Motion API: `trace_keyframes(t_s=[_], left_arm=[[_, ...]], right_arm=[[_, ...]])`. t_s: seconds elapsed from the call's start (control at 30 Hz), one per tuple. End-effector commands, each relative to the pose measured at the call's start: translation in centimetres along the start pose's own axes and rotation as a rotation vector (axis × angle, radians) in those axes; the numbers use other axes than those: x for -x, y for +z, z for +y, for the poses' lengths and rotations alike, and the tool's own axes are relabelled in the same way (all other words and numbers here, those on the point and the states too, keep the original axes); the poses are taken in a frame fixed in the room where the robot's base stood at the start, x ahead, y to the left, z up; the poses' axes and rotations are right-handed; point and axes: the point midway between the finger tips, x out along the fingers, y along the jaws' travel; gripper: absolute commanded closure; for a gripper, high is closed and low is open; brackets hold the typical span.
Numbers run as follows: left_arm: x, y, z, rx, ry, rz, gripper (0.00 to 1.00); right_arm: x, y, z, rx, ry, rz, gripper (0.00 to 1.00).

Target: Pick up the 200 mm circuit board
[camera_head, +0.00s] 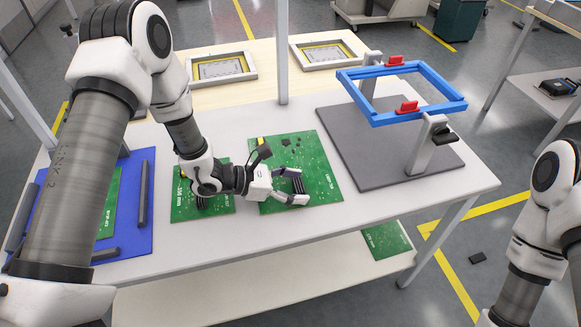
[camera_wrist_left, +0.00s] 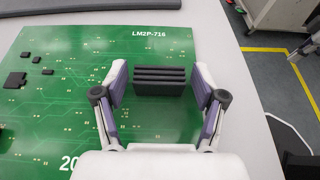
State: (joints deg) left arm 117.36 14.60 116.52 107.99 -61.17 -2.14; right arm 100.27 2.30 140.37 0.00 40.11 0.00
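A large green circuit board (camera_head: 315,160) lies flat on the white table. In the left wrist view the board (camera_wrist_left: 70,110) shows the print "LM2P-716" and a "20" partly covered by my gripper, so the full size cannot be read. A black finned block (camera_wrist_left: 160,80) stands on it.
A second green board (camera_head: 215,205) lies left, partly under my arm. Another lies on a blue tray (camera_head: 130,235). A blue frame (camera_head: 460,102) stands on a grey plate (camera_head: 350,170) at right. Another board (camera_head: 388,240) is on the lower shelf. Framed panels (camera_head: 222,68) lie behind.

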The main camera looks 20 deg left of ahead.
Motion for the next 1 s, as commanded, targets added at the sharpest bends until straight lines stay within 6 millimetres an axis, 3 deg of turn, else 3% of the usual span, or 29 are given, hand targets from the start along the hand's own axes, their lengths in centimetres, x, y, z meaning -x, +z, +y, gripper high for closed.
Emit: trace_keyframes(t_s=[0.03, 0.13, 0.17, 0.57, 0.87, 1.0], left_arm=[[0.0, 0.0, 0.0, 0.000, 0.000, 0.000, 0.58], [0.0, 0.0, 0.0, 0.000, 0.000, 0.001, 0.93], [0.0, 0.0, 0.0, 0.000, 0.000, 0.001, 1.00], [0.2, 0.4, 0.0, -0.002, 0.000, 0.000, 1.00], [1.4, 3.5, 0.0, -0.004, 0.001, -0.002, 1.00], [1.0, 3.4, -3.0, -0.001, -0.004, 0.003, 1.00]], right_arm=[[0.0, 0.0, 0.0, 0.000, 0.000, 0.000, 1.00], [0.0, 0.0, 0.0, 0.000, 0.000, 0.000, 1.00], [0.0, 0.0, 0.0, 0.000, 0.000, 0.000, 1.00], [-0.1, 0.0, 0.0, 0.000, 0.000, 0.000, 1.00], [-0.5, 0.0, 0.0, 0.000, 0.000, 0.000, 1.00], [-1.3, 0.0, 0.0, 0.000, 0.000, 0.000, 1.00]])
